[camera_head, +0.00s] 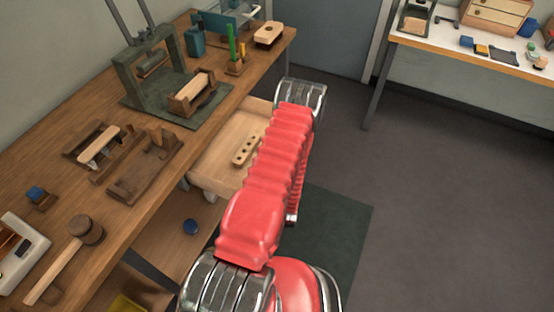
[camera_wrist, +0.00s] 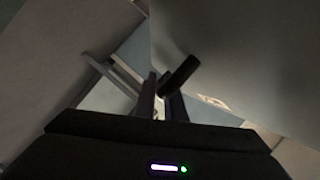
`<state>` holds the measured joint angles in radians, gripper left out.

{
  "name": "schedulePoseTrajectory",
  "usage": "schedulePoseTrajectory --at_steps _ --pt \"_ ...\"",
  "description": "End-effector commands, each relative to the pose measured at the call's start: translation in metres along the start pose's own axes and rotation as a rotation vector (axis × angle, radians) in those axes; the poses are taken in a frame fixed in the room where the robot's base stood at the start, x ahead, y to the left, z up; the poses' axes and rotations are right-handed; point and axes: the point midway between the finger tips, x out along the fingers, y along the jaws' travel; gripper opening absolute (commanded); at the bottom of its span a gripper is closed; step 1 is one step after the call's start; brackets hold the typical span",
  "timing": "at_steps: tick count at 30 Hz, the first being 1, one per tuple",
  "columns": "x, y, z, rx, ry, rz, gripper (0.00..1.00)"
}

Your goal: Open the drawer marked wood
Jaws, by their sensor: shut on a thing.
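A pale wooden drawer (camera_head: 212,163) stands pulled out from under the workbench in the head view. A wooden block with several holes (camera_head: 247,150) lies in it. My red arm crosses in front of its right side and hides its front. In the wrist view, my gripper (camera_wrist: 160,103) is shut on what looks like a dark bar handle (camera_wrist: 181,71) beside a large grey panel (camera_wrist: 235,55). A small pale patch (camera_wrist: 215,102), perhaps a label, shows low on the panel. I cannot read any marking. My gripper is hidden in the head view.
The workbench (camera_head: 160,128) carries a dark press (camera_head: 150,65), a mallet (camera_head: 85,230) and wooden jigs. A second table (camera_head: 480,62) stands back right. The grey floor (camera_head: 440,200) at right is clear.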

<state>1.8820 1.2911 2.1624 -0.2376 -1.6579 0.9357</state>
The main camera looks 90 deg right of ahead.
Motion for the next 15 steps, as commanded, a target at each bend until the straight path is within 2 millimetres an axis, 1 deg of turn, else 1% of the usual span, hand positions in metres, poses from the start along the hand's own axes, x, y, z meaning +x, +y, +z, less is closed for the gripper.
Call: schedulePoseTrajectory --at_steps 1,6,9,15 --pt "-0.004 0.009 -0.007 0.002 0.0 0.01 0.0" --pt "-0.014 0.025 -0.028 0.002 0.0 0.01 0.0" --pt "-0.018 0.033 -0.04 0.002 0.0 0.01 0.0" --pt "-0.025 0.044 -0.055 0.001 -0.002 0.009 0.0"
